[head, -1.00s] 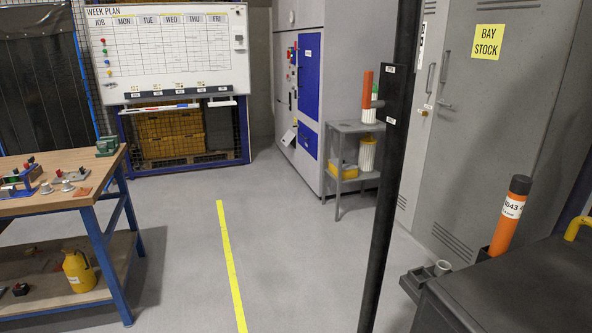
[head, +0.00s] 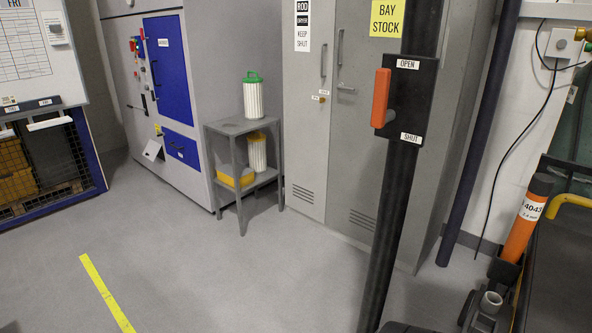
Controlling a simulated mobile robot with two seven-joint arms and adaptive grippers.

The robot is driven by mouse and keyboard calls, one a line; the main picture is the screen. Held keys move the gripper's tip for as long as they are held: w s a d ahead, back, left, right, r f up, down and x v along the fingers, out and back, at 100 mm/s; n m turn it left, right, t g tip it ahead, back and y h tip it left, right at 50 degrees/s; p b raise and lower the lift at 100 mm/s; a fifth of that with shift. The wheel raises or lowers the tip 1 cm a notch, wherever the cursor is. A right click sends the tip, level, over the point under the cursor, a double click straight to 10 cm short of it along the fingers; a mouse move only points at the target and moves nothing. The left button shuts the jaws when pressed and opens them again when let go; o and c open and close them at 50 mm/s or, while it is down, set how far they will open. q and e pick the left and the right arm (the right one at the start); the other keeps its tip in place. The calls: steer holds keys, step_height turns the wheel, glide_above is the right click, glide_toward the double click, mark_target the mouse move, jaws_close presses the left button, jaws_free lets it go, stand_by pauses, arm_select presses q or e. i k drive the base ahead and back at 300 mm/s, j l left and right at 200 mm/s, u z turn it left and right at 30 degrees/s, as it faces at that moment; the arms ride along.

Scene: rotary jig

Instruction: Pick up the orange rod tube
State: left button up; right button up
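The orange rod tube (head: 522,220) has a black cap and a white label reading 4043.
A black post (head: 392,200) with an orange lever (head: 381,98) marked OPEN and SHUT stands in front of grey lockers (head: 345,150). A grey side table (head: 243,128) holds white cylinders. Floor to the left is clear.

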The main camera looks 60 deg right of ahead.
mark_target(541, 186)
steer(key=i+z, duration=0.1)
steer(key=z, duration=0.3)
steer(key=i+z, duration=0.1)
steer(key=z, duration=0.3)
steer(key=i+j+z, duration=0.1)
steer(key=z, duration=0.3)
steer(key=j+z, duration=0.1)
steer(key=z, duration=0.3)
steer(key=i+j, duration=0.05)
